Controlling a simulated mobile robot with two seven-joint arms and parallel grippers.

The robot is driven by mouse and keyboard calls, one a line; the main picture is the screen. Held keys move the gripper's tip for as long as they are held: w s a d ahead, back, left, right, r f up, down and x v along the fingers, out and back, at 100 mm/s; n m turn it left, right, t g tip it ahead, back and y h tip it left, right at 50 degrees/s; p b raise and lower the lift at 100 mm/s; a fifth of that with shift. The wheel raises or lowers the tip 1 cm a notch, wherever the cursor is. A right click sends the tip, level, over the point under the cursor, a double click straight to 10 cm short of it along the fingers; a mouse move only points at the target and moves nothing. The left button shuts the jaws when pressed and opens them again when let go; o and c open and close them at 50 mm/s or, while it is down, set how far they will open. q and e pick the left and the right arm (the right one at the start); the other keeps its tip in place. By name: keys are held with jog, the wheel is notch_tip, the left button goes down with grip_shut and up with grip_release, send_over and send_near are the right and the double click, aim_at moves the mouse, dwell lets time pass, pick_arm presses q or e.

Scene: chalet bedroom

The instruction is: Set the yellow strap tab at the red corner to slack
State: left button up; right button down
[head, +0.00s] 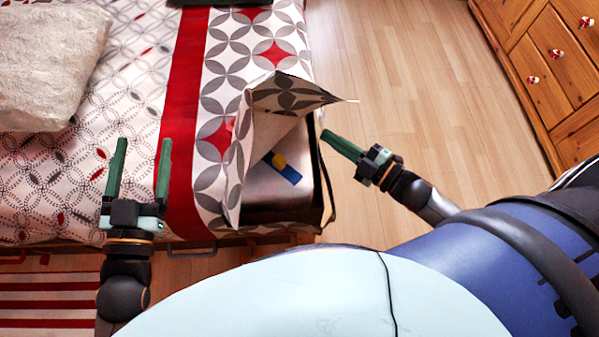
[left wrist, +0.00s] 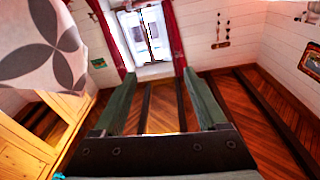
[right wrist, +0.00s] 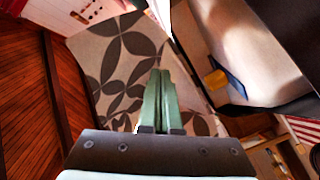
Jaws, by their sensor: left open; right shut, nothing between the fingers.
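A small yellow tab (head: 279,161) sits on a blue strip (head: 291,175) on the pale surface under the folded-back bedspread (head: 290,92). The tab (right wrist: 214,79) and blue strip (right wrist: 236,88) also show in the right wrist view. I cannot tell the tab's setting. A small red spot (head: 231,124) shows at the cloth's fold. My right gripper (head: 325,134) is shut and empty beside the bed corner, right of the tab and apart from it. My left gripper (head: 143,142) is open and empty above the bedspread, well left of the tab.
The patterned bedspread with a red band (head: 186,90) stands up in a fold around the tab's left and far sides. A grey pillow (head: 45,60) lies at upper left. Wooden drawers (head: 545,75) stand at right. The floor (head: 400,80) between is clear.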

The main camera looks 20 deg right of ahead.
notch_tip(320, 180, down, 4)
jog(key=s+n+g+y+b, duration=0.25)
jog(key=n+y+b, duration=0.2)
jog(key=n, duration=0.35)
jog(key=n+g+y+b, duration=0.4)
jog(key=n+g, duration=0.4)
send_near(302, 174)
notch_tip(302, 174, up, 2)
jog(key=s+d, duration=0.1)
jog(key=s, duration=0.2)
jog(key=shift+t, duration=0.25)
jog(key=x, duration=0.4)
jog(key=w+b+x, duration=0.1)
jog(key=x, duration=0.2)
jog(key=w+x, duration=0.1)
jog(key=x, duration=0.3)
jog(key=shift+w+r+b, duration=0.15)
jog(key=shift+w+b, duration=0.05)
jog(key=shift+b, duration=0.15)
jog(key=shift+w+a, duration=0.3)
jog(key=shift+w, duration=0.15)
pick_arm(q)
jog(key=s+d+r+m+t+h, duration=0.1)
jog(key=s+r+m+t+h, duration=0.2)
jog(key=s+r+m+h, duration=0.3)
jog(key=s+r+h, duration=0.1)
jog(key=h, duration=0.2)
jog(key=shift+s+d+m+t, duration=0.15)
jog(key=shift+d+m+t, duration=0.15)
jog(key=shift+r, duration=0.1)
